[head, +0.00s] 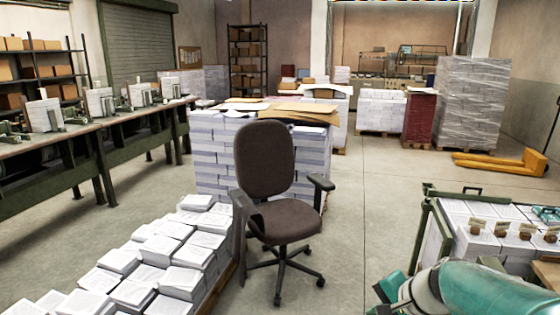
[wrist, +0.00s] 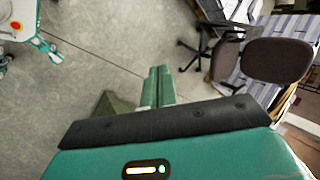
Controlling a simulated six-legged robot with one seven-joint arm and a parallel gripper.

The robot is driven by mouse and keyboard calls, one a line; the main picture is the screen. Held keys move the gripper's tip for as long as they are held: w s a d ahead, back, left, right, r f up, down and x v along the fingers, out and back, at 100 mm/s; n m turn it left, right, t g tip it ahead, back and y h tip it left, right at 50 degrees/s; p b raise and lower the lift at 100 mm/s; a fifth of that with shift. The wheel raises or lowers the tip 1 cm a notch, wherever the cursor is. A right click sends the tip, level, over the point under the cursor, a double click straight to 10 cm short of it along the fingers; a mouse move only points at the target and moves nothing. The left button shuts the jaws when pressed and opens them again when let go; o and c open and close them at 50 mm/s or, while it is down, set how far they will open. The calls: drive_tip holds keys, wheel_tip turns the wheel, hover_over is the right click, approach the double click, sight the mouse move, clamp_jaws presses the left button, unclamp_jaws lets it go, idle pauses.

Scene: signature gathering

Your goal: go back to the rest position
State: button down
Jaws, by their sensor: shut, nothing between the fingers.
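My gripper (wrist: 158,85) shows in the wrist view with its two green fingers together and nothing between them. It points out over bare grey floor, with the office chair beyond it at the upper right. In the head view, my teal arm fills the lower right corner in front of the cart; the fingertips cannot be made out there. Part of my own white and teal body shows at the upper left of the wrist view.
A brown office chair (head: 265,170) stands mid-floor beside low paper stacks (head: 140,270) and a taller stacked pallet (head: 215,155). A green-framed cart (head: 432,240) with papers and stamps is at the right. Long workbenches (head: 60,150) line the left. Floor (head: 375,210) between chair and cart is clear.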

drive_tip(key=s+a+r+n+h, duration=0.2)
drive_tip(key=s+n, duration=0.3)
drive_tip(key=s, duration=0.2)
drive_tip(key=s+a+r+n+h, duration=0.2)
drive_tip(key=s+a+r+n, duration=0.1)
drive_tip(key=s+n, duration=0.2)
drive_tip(key=shift+s+r+n, duration=0.3)
drive_tip(key=shift+s+n, duration=0.1)
drive_tip(key=shift+s, duration=0.75)
